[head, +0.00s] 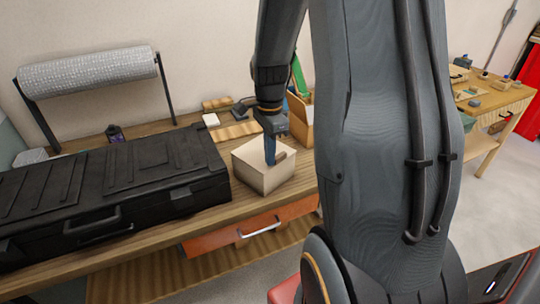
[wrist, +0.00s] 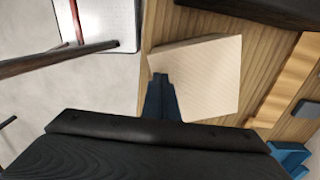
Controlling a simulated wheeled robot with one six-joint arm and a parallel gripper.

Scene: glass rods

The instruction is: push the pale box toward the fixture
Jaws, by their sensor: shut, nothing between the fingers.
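The pale box (head: 262,174) sits on the wooden workbench, just right of the big black case. It also shows in the wrist view (wrist: 205,75). My gripper (head: 270,160) points down, and its blue fingers overlap the box's top in the head view. In the wrist view my shut, empty fingers (wrist: 160,80) overlap the box's left edge. I cannot tell whether they touch the box. No part in view is clearly recognisable as the fixture; my arm hides part of the bench's right side.
The black case (head: 110,185) fills the bench's left. Behind the box are a small white item (head: 211,120), wood strips and a tan bin (head: 299,122). An orange drawer (head: 250,228) is below the bench's front edge.

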